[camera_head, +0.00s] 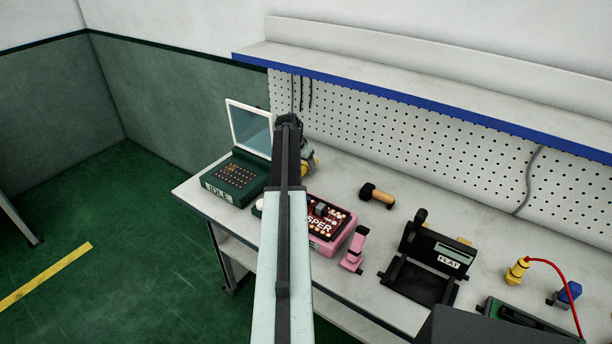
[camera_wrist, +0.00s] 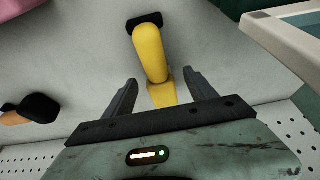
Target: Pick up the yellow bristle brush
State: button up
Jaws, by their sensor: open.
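The yellow bristle brush (camera_wrist: 150,52) lies on the bench in the wrist view, with a black end at the top of the picture and a yellow part reaching down between my fingers. My gripper (camera_wrist: 161,92) is open, with one dark finger on each side of the brush's lower yellow part. I cannot tell whether either finger touches it. In the head view my arm hides most of this spot, and only a bit of yellow (camera_head: 310,166) shows beside the arm's end.
A tan-handled tool with black ends (camera_head: 377,194) lies to the right. A green box with a raised lid (camera_head: 236,178) stands left. A pink box (camera_head: 330,243), pink holder (camera_head: 354,252) and black fixture (camera_head: 425,275) stand along the bench (camera_head: 345,172). A pegboard wall is behind.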

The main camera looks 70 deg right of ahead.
aim_at(305, 165)
jog(key=b+x, duration=0.1)
jog(key=x, duration=0.1)
jog(key=shift+d+f, duration=0.1)
jog(key=shift+f, duration=0.25)
jog(key=shift+r, duration=0.2)
grip_shut()
notch_tip(305, 165, up, 10)
jog(key=p, duration=1)
jog(key=shift+r, duration=0.15)
